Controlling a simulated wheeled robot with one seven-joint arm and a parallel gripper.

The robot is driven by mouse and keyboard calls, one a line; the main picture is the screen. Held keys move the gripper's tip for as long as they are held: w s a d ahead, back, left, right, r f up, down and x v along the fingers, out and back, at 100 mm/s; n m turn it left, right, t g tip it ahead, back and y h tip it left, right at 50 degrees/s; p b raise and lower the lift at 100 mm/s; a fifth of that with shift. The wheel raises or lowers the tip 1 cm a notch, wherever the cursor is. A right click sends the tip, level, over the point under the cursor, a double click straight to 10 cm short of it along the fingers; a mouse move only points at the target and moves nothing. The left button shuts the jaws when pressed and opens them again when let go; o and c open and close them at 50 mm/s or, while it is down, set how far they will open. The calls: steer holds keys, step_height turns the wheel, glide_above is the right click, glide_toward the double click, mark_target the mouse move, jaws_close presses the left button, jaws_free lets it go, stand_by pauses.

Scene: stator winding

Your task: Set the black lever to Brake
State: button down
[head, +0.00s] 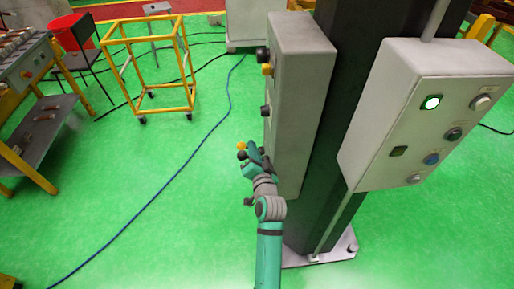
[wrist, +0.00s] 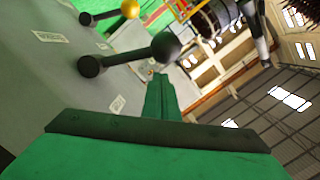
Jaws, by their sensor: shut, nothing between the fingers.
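In the wrist view a black lever (wrist: 128,57) with a round ball knob sticks out from the grey panel, its ball just beyond my fingertips. My gripper (wrist: 160,82) is shut and empty. Its green fingers point toward the lever, and I cannot tell whether they touch it. In the head view my gripper (head: 250,150) is beside the lower left face of the grey control box (head: 302,70). A dark knob (head: 241,155) shows there close to the fingers. White labels (wrist: 118,104) on the panel are too blurred to read.
A yellow ball knob (wrist: 130,8) is farther along the panel; a yellow knob (head: 241,146) also shows near my gripper. More knobs (head: 265,110) stick out higher up. A dark pillar (head: 345,110) and second box (head: 430,110) stand right. Green floor (head: 150,220) is open left.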

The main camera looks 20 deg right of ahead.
steer(key=shift+s+a+f, duration=0.45)
steer(key=shift+a+f, duration=0.15)
steer(key=shift+a, duration=0.05)
steer(key=shift+a, duration=0.1)
steer(key=shift+a+f, duration=0.1)
steer(key=shift+a, duration=0.05)
